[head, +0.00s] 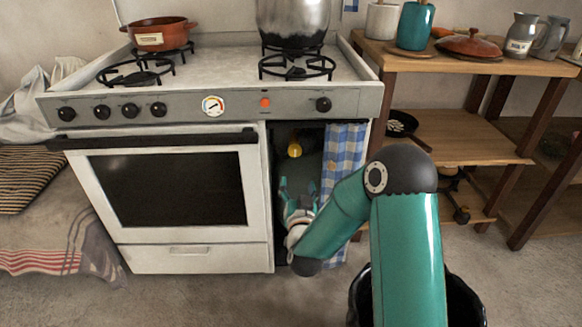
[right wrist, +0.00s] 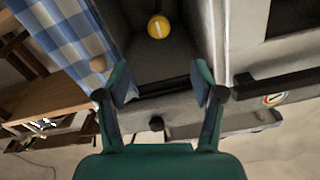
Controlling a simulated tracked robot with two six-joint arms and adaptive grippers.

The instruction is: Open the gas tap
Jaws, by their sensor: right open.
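The gas tap shows as a yellow knob (head: 294,148) inside the dark open compartment (head: 312,140) at the right of the stove. In the right wrist view the yellow knob (right wrist: 158,27) is round with a pale bar on its face, beyond my fingertips. My right gripper (head: 298,190) is at the compartment's opening, below the knob in the head view. Its fingers are spread in the right wrist view (right wrist: 162,83), with nothing between them, apart from the knob. My left gripper is out of view.
A blue checked curtain (head: 343,150) hangs at the compartment's right side, close to my right arm. The white oven (head: 190,243) stands to the left. A wooden shelf (head: 455,135) with pots stands at the right. A black bin (head: 466,300) is partly behind my arm.

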